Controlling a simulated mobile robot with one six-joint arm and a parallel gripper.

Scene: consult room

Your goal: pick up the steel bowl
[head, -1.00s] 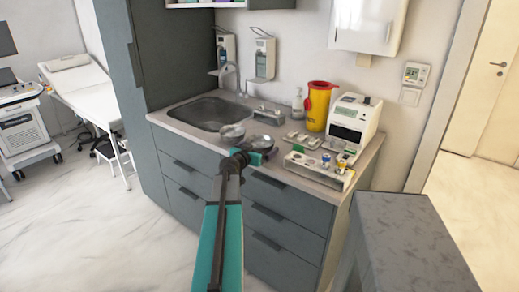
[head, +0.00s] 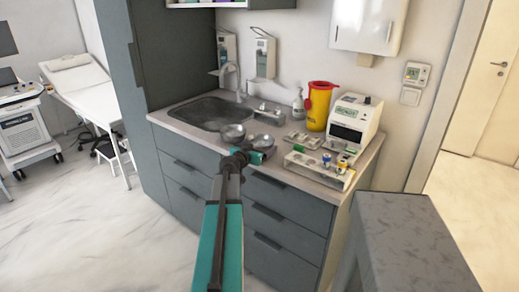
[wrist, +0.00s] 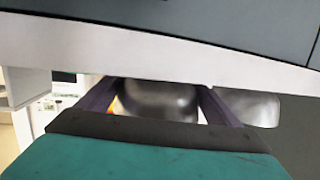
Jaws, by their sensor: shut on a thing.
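Two shiny grey metal bowls stand near the front edge of the counter, right of the sink, in the head view. My gripper (wrist: 157,102) is shut on the steel bowl (wrist: 158,98), which shows between its two fingers in the wrist view. In the head view this appears to be the right-hand bowl (head: 263,140), just beyond my gripper (head: 259,150), which partly covers it. The other metal bowl (head: 232,133) is close by on the left and outside the fingers; it also shows in the wrist view (wrist: 247,108). Any gap under the held bowl is hidden.
The sink (head: 211,112) with its tap lies behind and left. A tray of small items (head: 300,140), a rack with vials (head: 318,170), a white device (head: 352,122) and a yellow bin (head: 319,106) crowd the right. A grey block (head: 405,240) stands front right.

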